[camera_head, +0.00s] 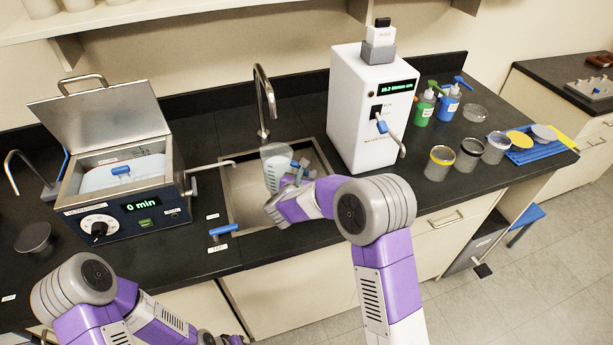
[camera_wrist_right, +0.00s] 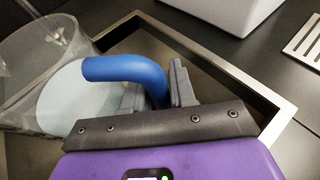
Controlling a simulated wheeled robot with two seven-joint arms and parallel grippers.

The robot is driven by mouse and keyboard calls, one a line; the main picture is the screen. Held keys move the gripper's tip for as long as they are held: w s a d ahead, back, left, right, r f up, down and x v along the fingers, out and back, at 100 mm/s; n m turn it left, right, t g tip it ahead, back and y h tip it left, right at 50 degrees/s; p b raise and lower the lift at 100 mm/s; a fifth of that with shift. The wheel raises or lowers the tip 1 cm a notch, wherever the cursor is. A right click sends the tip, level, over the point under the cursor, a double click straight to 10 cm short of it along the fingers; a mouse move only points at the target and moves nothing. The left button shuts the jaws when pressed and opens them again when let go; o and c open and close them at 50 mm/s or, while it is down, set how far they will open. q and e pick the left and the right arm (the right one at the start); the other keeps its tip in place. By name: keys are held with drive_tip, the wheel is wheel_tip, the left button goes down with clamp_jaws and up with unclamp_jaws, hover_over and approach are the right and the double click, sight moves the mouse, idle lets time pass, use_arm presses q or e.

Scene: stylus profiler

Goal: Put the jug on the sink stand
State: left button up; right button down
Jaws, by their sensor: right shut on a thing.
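The clear jug (camera_head: 275,163) is above or inside the sink (camera_head: 226,190) in the head view; its exact height over the basin is unclear. My right gripper (camera_head: 299,181) is shut on its blue handle. In the right wrist view the jug (camera_wrist_right: 25,65) is at the left, with a pale liquid or base, and its handle (camera_wrist_right: 125,68) runs to the jaws (camera_wrist_right: 155,95). I cannot make out a stand inside the sink; the arm and jug hide part of it. My left arm is at the lower left; its gripper is at the bottom edge, too cut off to read.
A curved tap (camera_head: 265,100) rises behind the sink. An open-lidded bath (camera_head: 130,205) stands left, a white dispenser (camera_head: 360,110) right. Several jars (camera_head: 438,162) are farther right. A pale slotted plate (camera_wrist_right: 304,42) lies beside the sink.

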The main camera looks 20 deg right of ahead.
drive_tip(key=c, duration=0.9)
unclamp_jaws()
drive_tip(key=p+v, duration=0.1)
drive_tip(key=v, duration=1.1)
drive_tip(key=shift+s, duration=0.1)
drive_tip(key=shift+f, duration=0.1)
